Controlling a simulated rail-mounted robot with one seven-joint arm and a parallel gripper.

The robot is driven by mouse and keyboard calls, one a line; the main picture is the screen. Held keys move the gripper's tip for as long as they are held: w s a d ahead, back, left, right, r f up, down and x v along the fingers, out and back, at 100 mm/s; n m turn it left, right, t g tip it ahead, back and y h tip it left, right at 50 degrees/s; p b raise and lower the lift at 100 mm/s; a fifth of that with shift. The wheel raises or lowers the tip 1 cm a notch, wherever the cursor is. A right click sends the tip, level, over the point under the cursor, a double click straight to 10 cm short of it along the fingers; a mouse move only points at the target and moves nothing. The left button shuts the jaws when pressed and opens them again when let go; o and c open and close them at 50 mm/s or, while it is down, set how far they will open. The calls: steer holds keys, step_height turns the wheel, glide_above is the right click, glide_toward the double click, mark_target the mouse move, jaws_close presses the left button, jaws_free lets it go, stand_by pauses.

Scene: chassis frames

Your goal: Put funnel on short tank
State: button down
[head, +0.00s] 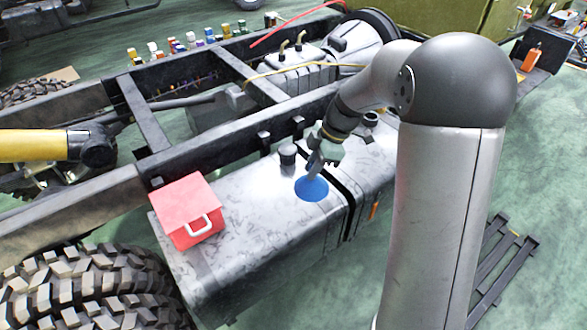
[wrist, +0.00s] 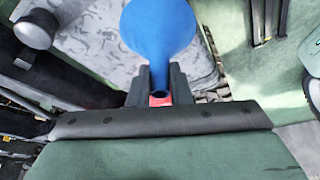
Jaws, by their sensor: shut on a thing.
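The blue funnel (head: 311,189) is held by my gripper (head: 318,160), and its wide mouth shows over the right end of the long grey tank (head: 245,215) in the head view. In the wrist view the funnel (wrist: 158,28) lies ahead of the two dark fingers of my gripper (wrist: 160,88), which are shut on its narrow end. The short tank (head: 374,170) is to the right, past a dark gap, partly hidden by my arm. A dark cap (head: 371,119) stands on it. I cannot tell how high the funnel is above the tank.
A red toolbox (head: 187,210) with a white handle sits on the long tank's left end. Black chassis rails (head: 235,145) run behind the tanks. A big tyre (head: 90,290) is at lower left.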

mark_target(317, 177)
steer(key=shift+s+d+r, duration=0.35)
steer(key=shift+s+d, duration=0.05)
steer(key=shift+d, duration=0.2)
steer(key=shift+w+a+f+m+t+p, duration=0.1)
steer(key=shift+a+f+m+t+p, duration=0.1)
steer(key=shift+m+p, duration=0.3)
steer(key=shift+w+a+f+m+t+p, duration=0.1)
steer(key=shift+f+m+t+p, duration=0.1)
steer(key=shift+m+p, duration=0.3)
steer(key=f+m+p, duration=0.1)
steer(key=m, duration=0.1)
steer(key=f+m+t+p, duration=0.1)
steer(key=m, duration=0.2)
steer(key=m+t+h+p, duration=0.1)
steer(key=m+p, duration=0.1)
steer(key=m, duration=0.1)
steer(key=shift+d+f, duration=0.3)
steer(key=shift+f, duration=0.1)
steer(key=s+d+m+h+p, duration=0.1)
steer(key=m, duration=0.2)
steer(key=s+d+f+m+t+h+p, duration=0.1)
steer(key=d+m, duration=0.1)
steer(key=m, duration=0.1)
steer(key=s+d+f+m+t+h+p, duration=0.1)
steer(key=m, duration=0.2)
steer(key=shift+s+d+f+h, duration=0.15)
steer(key=shift+f+h, duration=0.1)
steer(key=shift+h, duration=0.05)
